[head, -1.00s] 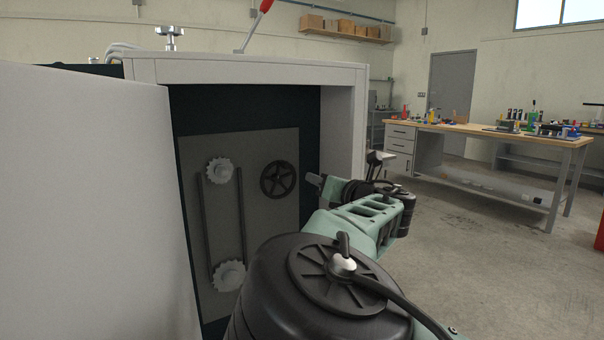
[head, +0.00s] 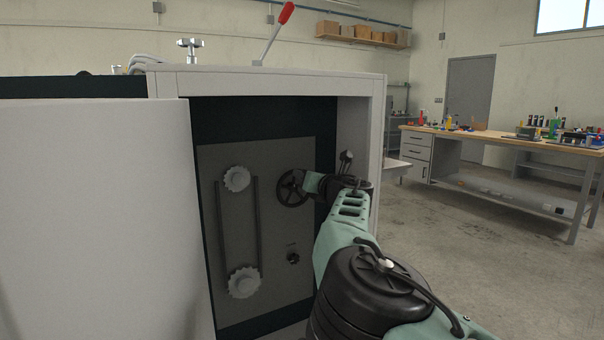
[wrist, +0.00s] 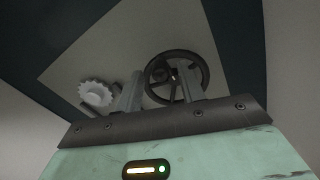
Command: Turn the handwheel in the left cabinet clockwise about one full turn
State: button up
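The handwheel (head: 290,188) is a black spoked wheel on the grey back panel inside the open cabinet. It also shows in the wrist view (wrist: 172,75), right of centre. My gripper (head: 310,184) is inside the cabinet opening, at the wheel's right side in the head view. In the wrist view my gripper (wrist: 160,88) has its two fingers apart with nothing held between them. The right finger overlaps the lower part of the wheel, and the left finger lies left of it. I cannot tell whether either finger touches the wheel.
Two pale toothed wheels (head: 237,179) with bars between them are left of the handwheel. A small dark knob (head: 293,258) is below it. The open white door (head: 95,210) stands left, and the cabinet's right wall (head: 354,125) is close to my arm.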

jog(key=shift+x, duration=1.6)
grip_shut()
